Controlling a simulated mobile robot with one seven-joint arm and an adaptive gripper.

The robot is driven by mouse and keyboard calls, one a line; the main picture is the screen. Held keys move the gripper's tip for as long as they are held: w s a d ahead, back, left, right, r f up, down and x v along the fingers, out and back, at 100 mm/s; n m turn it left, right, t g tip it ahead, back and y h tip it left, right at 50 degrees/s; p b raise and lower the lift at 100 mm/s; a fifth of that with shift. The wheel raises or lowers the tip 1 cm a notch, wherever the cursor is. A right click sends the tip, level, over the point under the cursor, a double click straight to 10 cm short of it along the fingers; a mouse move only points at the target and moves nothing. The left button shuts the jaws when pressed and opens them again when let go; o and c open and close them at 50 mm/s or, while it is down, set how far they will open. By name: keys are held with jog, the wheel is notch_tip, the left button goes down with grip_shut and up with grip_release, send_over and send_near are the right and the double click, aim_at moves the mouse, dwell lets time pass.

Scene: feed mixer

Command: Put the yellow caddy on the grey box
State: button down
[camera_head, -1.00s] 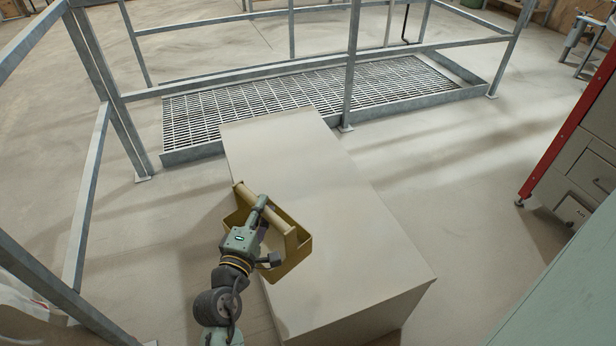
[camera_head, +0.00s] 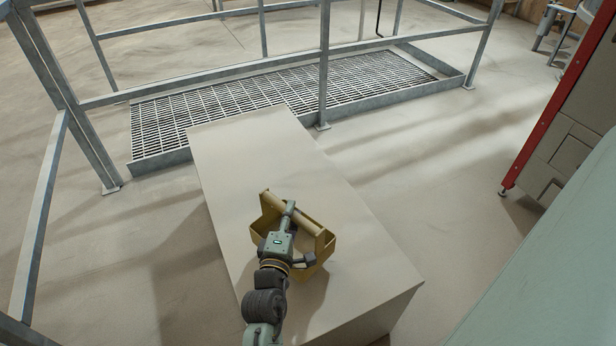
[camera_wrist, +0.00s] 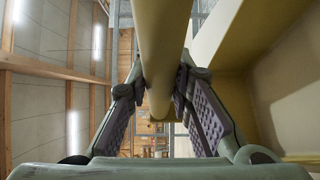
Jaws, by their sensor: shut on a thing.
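The yellow caddy (camera_head: 318,257) is an open tray with a round bar handle between two raised ends. In the head view it is over the left middle part of the top of the grey box (camera_head: 345,262). I cannot tell whether its underside touches the box top. My gripper (camera_head: 289,212) is shut on the caddy's bar handle. In the wrist view the two padded fingers (camera_wrist: 160,100) press on the yellow bar from both sides, and the caddy's inner wall (camera_wrist: 235,35) shows at the right. My arm hides part of the caddy's near left side.
A metal grating platform (camera_head: 270,103) with grey railings (camera_head: 323,75) stands behind the box. A red-edged machine (camera_head: 565,110) is at the right. The box top is clear behind and in front of the caddy.

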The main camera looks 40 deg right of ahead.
jog(key=s+d+f+p, duration=0.1)
jog(key=d+f+p, duration=0.1)
jog(key=d+f, duration=0.2)
jog(key=shift+s+d, duration=0.3)
jog(key=shift+d, duration=0.25)
jog(key=shift+f+b, duration=0.2)
jog(key=shift+b, duration=0.1)
jog(key=c, duration=1.4)
grip_release()
jog(key=shift+c, duration=0.2)
